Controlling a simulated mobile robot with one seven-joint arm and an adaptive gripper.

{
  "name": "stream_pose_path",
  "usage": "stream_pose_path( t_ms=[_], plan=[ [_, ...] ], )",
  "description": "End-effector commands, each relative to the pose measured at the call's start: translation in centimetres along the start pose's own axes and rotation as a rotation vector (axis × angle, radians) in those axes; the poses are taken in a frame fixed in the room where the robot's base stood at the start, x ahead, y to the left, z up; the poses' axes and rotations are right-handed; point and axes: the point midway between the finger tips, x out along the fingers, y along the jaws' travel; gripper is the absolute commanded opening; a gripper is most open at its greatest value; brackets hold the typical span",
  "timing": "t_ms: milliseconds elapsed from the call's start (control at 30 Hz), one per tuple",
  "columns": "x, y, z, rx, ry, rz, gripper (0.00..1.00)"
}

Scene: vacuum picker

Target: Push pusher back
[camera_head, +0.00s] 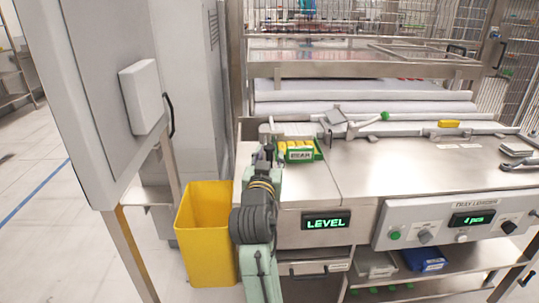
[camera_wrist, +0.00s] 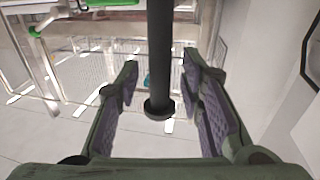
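My gripper (camera_head: 264,152) is over the left part of the steel worktop, just left of a green bin, and my arm partly hides it. In the wrist view its two fingers (camera_wrist: 159,75) are spread apart. A black rod (camera_wrist: 160,50) with a round flange at its end runs between them, with a visible gap on each side. I cannot tell whether this rod is the pusher. In the head view, a tilted grey plate (camera_head: 335,117) and a bar with a green knob (camera_head: 385,116) are on the worktop, to the right of my gripper.
The green bin (camera_head: 300,156) holds yellow items. A yellow block (camera_head: 449,124) is on a rail at the right. A LEVEL display (camera_head: 326,223) and a control panel (camera_head: 455,222) line the front. A yellow waste bin (camera_head: 206,235) and a grey cabinet (camera_head: 100,90) stand left.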

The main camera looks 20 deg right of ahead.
Motion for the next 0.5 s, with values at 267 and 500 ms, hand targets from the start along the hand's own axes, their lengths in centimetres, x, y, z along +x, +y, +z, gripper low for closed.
stream_pose_path(
  t_ms=[267, 500],
  plan=[
    [0.13, 0.01, 0.00, 0.000, 0.000, 0.000, 0.35],
    [0.12, 0.02, 0.01, 0.000, 0.000, 0.000, 0.19]
  ],
)
